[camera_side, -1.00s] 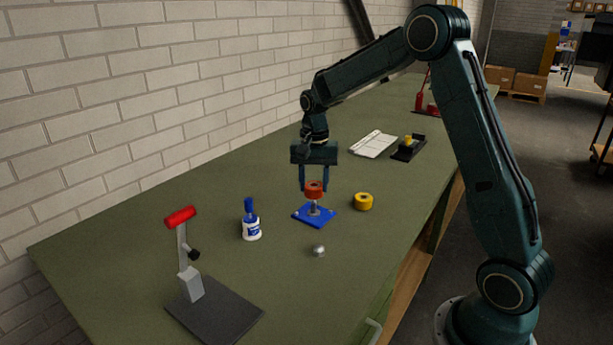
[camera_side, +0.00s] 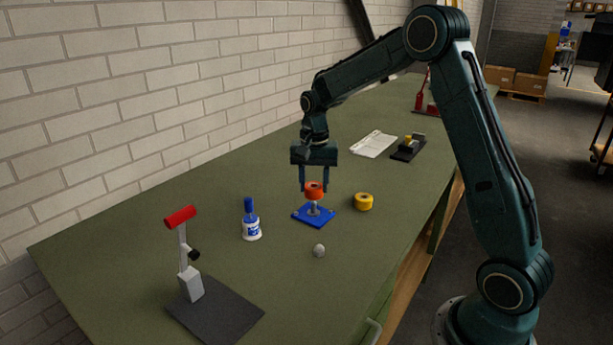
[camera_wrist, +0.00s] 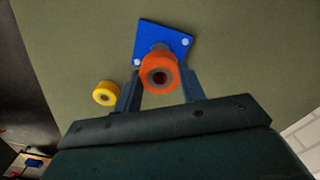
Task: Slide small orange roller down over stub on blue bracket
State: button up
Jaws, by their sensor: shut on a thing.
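The small orange roller (camera_side: 314,191) is held between the fingers of my gripper (camera_side: 314,186), which is shut on it. It also shows in the wrist view (camera_wrist: 159,74) between the two fingertips (camera_wrist: 159,84). The blue bracket (camera_side: 300,215) lies flat on the bench below, and its plate shows in the wrist view (camera_wrist: 150,32) too. The grey stub (camera_side: 314,209) stands up from the plate, with the roller over its upper end. How far the stub sits inside the roller's bore is hidden.
A yellow roller (camera_side: 363,202) lies just right of the bracket. A blue-and-white bottle (camera_side: 251,226) stands to the left, and a small grey ball (camera_side: 319,250) is in front. A red-handled clamp stand (camera_side: 190,285) is at the near left.

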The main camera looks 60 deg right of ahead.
aim_at(314, 198)
jog(key=shift+f, duration=2.5)
dwell(1.5)
jog(key=o, duration=1.1)
jog(key=shift+c, duration=0.2)
notch_tip(314, 198, up, 14)
jog(key=shift+f, duration=0.1)
dwell(0.3)
